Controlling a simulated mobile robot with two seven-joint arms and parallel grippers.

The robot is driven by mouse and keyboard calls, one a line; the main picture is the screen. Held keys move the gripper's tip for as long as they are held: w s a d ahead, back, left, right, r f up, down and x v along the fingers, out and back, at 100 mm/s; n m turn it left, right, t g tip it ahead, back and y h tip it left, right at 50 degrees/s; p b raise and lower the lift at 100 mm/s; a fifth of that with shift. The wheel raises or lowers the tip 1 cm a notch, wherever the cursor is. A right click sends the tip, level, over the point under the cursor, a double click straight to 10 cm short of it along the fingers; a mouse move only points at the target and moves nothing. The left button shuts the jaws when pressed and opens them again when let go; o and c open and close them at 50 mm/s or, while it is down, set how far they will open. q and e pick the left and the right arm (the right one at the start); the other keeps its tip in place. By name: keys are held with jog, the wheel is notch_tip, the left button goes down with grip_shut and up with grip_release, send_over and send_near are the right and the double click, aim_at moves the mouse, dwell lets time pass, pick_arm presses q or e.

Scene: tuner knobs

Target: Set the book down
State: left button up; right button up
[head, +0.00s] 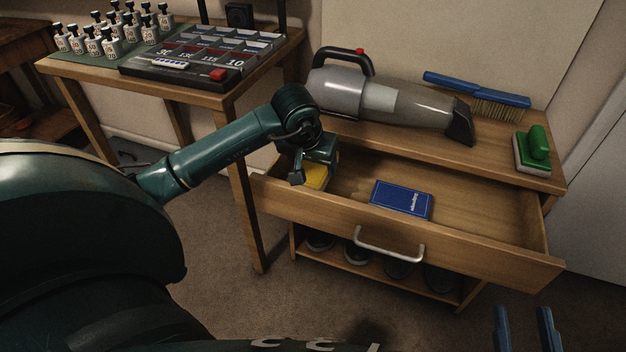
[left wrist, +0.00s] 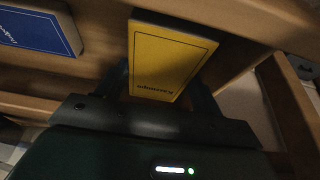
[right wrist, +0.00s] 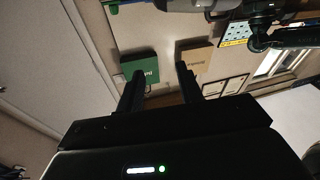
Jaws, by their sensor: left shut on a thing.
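A yellow book (head: 314,177) is at the left end of the open drawer (head: 470,230). My left gripper (head: 306,180) is shut on it; the left wrist view shows the yellow book (left wrist: 165,62) between the two fingers. I cannot tell whether the book touches the drawer floor. A blue book (head: 401,199) lies flat in the middle of the drawer, and part of it shows in the left wrist view (left wrist: 38,24). My right gripper (head: 524,330) is low at the right of the head view. Its fingers (right wrist: 164,88) are apart with nothing between them.
A handheld vacuum (head: 385,98), a blue brush (head: 478,90) and a green scrubber (head: 533,148) lie on the cabinet top. A side table holds a tray of compartments (head: 205,55) and several small labelled pieces. The drawer's right half is clear.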

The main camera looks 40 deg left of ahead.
aim_at(311, 171)
pick_arm(q)
notch_tip(311, 171, down, 3)
jog(key=shift+f+b, duration=0.15)
jog(key=shift+b, duration=0.45)
jog(key=shift+f, duration=0.4)
jog(key=shift+r, duration=0.1)
jog(key=o, duration=1.1)
pick_arm(e)
jog(key=shift+a, duration=0.2)
jog(key=shift+r, duration=0.1)
